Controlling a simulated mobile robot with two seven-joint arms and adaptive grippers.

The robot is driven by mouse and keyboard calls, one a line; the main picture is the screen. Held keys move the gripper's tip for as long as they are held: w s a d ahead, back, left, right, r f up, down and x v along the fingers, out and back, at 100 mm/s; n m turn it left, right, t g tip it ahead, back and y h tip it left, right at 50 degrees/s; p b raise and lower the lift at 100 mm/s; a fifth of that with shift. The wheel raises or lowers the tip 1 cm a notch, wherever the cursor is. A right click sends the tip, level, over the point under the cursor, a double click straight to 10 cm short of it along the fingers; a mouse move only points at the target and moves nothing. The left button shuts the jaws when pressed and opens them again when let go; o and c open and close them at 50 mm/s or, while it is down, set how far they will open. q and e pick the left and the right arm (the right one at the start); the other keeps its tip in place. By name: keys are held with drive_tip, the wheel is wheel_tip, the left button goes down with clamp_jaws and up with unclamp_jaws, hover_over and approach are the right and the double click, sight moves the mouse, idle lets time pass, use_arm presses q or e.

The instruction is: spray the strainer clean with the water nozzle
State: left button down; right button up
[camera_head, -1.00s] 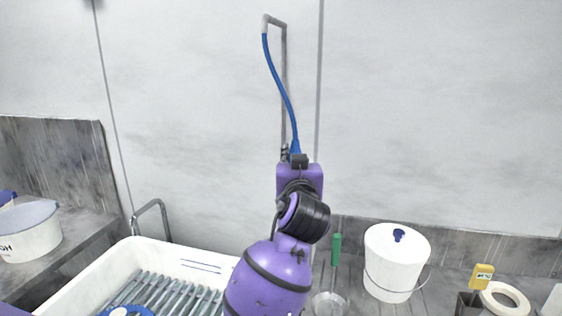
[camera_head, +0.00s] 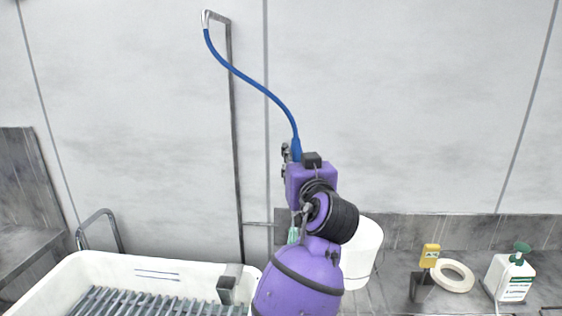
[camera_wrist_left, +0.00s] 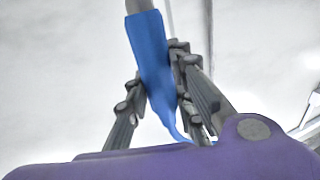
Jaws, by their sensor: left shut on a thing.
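My left gripper (camera_head: 291,155) is raised in front of the wall, seen from behind in the head view, its fingers mostly hidden by my wrist. In the left wrist view the gripper (camera_wrist_left: 160,95) is shut around the blue water nozzle (camera_wrist_left: 150,50). The nozzle (camera_head: 297,150) hangs on a blue hose (camera_head: 250,80) that runs up left to the top of a grey wall pipe (camera_head: 233,120). The strainer is hidden behind my left arm; only a small green piece (camera_head: 293,235), perhaps its handle, shows beside the arm. My right gripper is out of view.
A white basin (camera_head: 70,280) with grey slats (camera_head: 150,303) is at lower left. A white bucket (camera_head: 365,250) stands behind my arm. A yellow-topped holder (camera_head: 430,255), a tape roll (camera_head: 455,275) and a pump bottle (camera_head: 513,275) stand on the right counter.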

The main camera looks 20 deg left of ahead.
use_arm(q)
drive_tip(key=w+d, duration=0.1)
drive_tip(key=d, duration=0.6)
drive_tip(key=shift+w+b, duration=0.35)
drive_tip(key=shift+b, duration=0.05)
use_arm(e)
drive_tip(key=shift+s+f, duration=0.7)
